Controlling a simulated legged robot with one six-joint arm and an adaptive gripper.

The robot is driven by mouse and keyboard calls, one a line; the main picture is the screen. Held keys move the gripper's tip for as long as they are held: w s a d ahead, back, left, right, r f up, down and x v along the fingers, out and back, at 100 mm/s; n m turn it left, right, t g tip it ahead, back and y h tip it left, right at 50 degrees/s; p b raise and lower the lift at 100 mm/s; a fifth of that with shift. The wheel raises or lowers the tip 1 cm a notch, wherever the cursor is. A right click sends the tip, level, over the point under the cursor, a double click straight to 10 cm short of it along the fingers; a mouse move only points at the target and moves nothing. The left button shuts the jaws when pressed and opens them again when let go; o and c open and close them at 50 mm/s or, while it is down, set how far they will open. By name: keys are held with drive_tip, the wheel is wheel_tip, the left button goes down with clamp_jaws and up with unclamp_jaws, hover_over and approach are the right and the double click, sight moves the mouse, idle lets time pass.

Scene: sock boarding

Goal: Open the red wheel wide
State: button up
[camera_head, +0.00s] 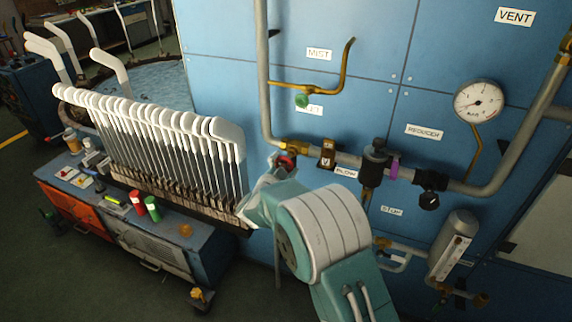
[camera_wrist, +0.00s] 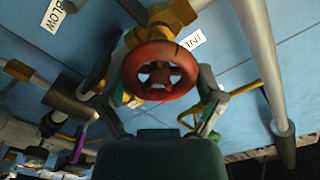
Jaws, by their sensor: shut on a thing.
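The red wheel (camera_wrist: 158,72) is a round handwheel with spokes on a brass valve (camera_wrist: 172,14), in the middle of the wrist view. My gripper (camera_wrist: 160,85) has one finger on each side of the wheel and is shut on its rim. In the head view the wheel (camera_head: 285,163) is a small red patch at the brass fitting on the grey pipe. My gripper (camera_head: 277,170) reaches it there, and my arm hides part of it.
A pressure gauge (camera_head: 479,101), a black regulator (camera_head: 374,165) and a green-knobbed brass pipe (camera_head: 345,75) are on the blue panel. Several white sock boards (camera_head: 165,125) stand in a rack at left. A bench (camera_head: 150,235) with small bottles is below them.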

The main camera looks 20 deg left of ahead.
drive_tip(key=n, duration=0.6)
drive_tip(key=shift+s+a+f+n, duration=0.15)
drive_tip(key=shift+a+f+n, duration=0.15)
drive_tip(key=shift+f+n, duration=0.1)
drive_tip(key=n, duration=0.6)
drive_tip(key=shift+a+f, duration=0.1)
drive_tip(key=o, duration=0.9)
drive_tip(key=shift+c, duration=0.2)
drive_tip(key=shift+a+r, duration=0.1)
drive_tip(key=shift+r, duration=0.1)
drive_tip(key=s, duration=1.2)
drive_tip(key=shift+a, duration=0.4)
